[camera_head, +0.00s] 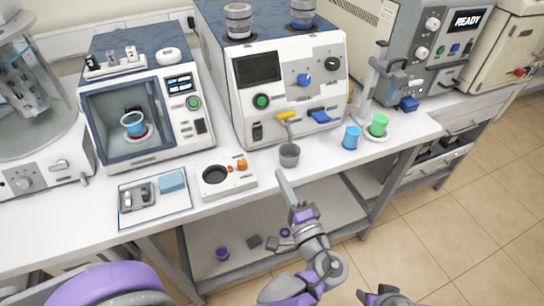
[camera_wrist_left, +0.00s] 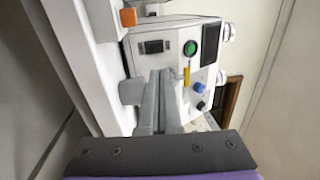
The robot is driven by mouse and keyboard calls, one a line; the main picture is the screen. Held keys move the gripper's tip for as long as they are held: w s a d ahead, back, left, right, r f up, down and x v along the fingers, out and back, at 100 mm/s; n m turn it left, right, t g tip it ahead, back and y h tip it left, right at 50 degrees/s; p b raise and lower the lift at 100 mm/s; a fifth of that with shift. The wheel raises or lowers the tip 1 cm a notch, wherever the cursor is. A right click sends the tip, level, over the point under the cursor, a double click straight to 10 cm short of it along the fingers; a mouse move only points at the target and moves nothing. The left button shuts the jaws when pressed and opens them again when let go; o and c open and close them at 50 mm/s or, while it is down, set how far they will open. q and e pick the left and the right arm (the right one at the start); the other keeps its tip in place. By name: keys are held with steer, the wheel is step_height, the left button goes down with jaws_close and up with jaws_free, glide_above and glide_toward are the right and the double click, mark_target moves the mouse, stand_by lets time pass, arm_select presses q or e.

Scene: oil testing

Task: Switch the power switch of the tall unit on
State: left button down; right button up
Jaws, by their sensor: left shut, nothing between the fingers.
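The tall unit (camera_head: 222,82) is a white box with a dark screen (camera_head: 258,68), a green button (camera_head: 261,101) and metal cups on top. Its black power switch (camera_head: 257,132) sits low on the front, left of a yellow handle. In the left wrist view the switch (camera_wrist_left: 153,46) shows beside the green button (camera_wrist_left: 190,48). Which way it is set cannot be told. My left gripper (camera_head: 281,176) is shut and empty, in front of the bench edge and apart from the switch. My right gripper (camera_head: 385,297) is cut off at the bottom edge; its jaws cannot be judged.
A grey cup (camera_head: 289,155) stands on the bench between my left gripper and the unit. A small device (camera_head: 215,190) with an orange knob is to its left. Blue (camera_head: 351,138) and green (camera_head: 379,125) cups stand to the right. A glass-fronted machine (camera_head: 128,75) is further left.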

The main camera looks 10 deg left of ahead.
mark_target(258, 130)
arm_select(q)
steer(key=p+x, duration=0.1)
steer(key=x, duration=1.2)
steer(key=shift+w+a, duration=0.1)
steer(key=shift+w+a+r, duration=0.15)
steer(key=shift+w+r, duration=0.05)
steer(key=shift+s, duration=0.1)
